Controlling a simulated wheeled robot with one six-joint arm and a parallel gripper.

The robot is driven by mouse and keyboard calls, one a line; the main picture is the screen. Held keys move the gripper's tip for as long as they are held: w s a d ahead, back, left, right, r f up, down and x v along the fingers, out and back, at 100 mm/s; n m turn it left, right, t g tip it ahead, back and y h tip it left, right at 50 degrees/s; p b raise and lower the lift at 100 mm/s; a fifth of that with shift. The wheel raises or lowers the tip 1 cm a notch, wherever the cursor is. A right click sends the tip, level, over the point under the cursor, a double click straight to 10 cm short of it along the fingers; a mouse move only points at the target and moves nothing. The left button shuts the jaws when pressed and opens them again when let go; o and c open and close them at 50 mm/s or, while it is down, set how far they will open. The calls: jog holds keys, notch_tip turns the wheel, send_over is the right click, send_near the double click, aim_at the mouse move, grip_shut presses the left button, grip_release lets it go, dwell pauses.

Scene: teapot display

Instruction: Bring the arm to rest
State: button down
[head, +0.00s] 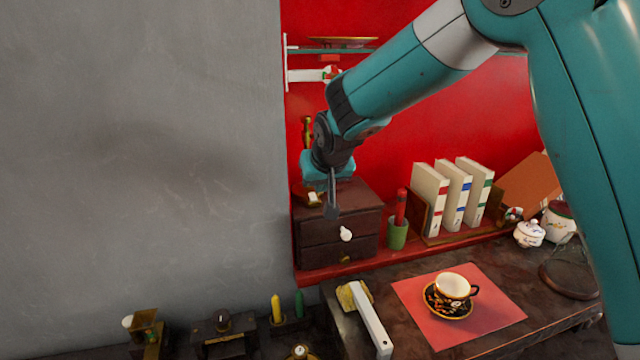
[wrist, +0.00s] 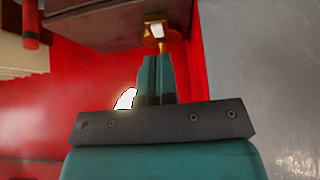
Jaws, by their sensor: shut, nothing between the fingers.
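My teal arm reaches in from the upper right in the head view. My gripper (head: 332,207) hangs with its fingers pointing down, in front of a small dark wooden drawer chest (head: 362,222). The fingers are together with nothing between them; in the wrist view my gripper (wrist: 157,62) also shows closed. I cannot tell the exact gap between the fingers and the chest.
A brass item (head: 309,196) sits close by my gripper. A green cup (head: 397,235), books (head: 457,197) and a pink mat (head: 410,290) with a cup and saucer (head: 453,287) lie right. Small stands line the lower left. The grey wall (head: 140,150) is bare.

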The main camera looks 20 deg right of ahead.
jog(key=shift+s+d+r, duration=0.1)
jog(key=shift+s+r, duration=0.15)
jog(key=shift+s, duration=0.15)
jog(key=shift+d, duration=0.1)
jog(key=s+a+r+n+g+y, duration=0.1)
jog(key=s+r+n+g+y, duration=0.1)
jog(key=s, duration=1.6)
jog(key=s+a+r+n+g+y, duration=0.1)
jog(key=s+n+g, duration=0.3)
jog(key=s, duration=1.3)
jog(key=shift+s+a+r+n+g+y, duration=0.4)
jog(key=shift+r+g+y, duration=0.1)
jog(key=shift+r+g, duration=0.15)
